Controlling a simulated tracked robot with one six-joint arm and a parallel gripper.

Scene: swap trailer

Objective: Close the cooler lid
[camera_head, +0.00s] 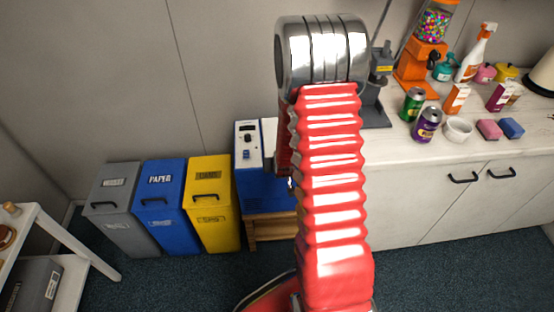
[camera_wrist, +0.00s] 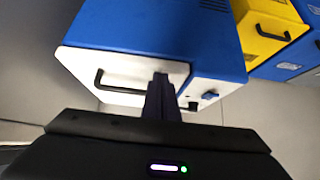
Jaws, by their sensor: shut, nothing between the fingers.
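The cooler is a blue box (camera_head: 262,187) with a white control panel (camera_head: 247,145), standing on a wooden base beside the yellow bin. My red arm hides its right part and most of the lid in the head view. In the wrist view the cooler (camera_wrist: 150,30) appears turned over, with its white lid (camera_wrist: 125,68) and black handle (camera_wrist: 112,88) below the blue body. The lid looks flat or nearly flat against the body; I cannot tell if it is fully seated. Contact is unclear.
Grey (camera_head: 112,210), blue (camera_head: 165,208) and yellow (camera_head: 212,205) bins stand left of the cooler. A white counter (camera_head: 425,150) with cans, bottles and a gumball machine (camera_head: 430,40) lies to the right. A white shelf (camera_head: 75,235) stands at the left. Carpet (camera_head: 170,285) in front is clear.

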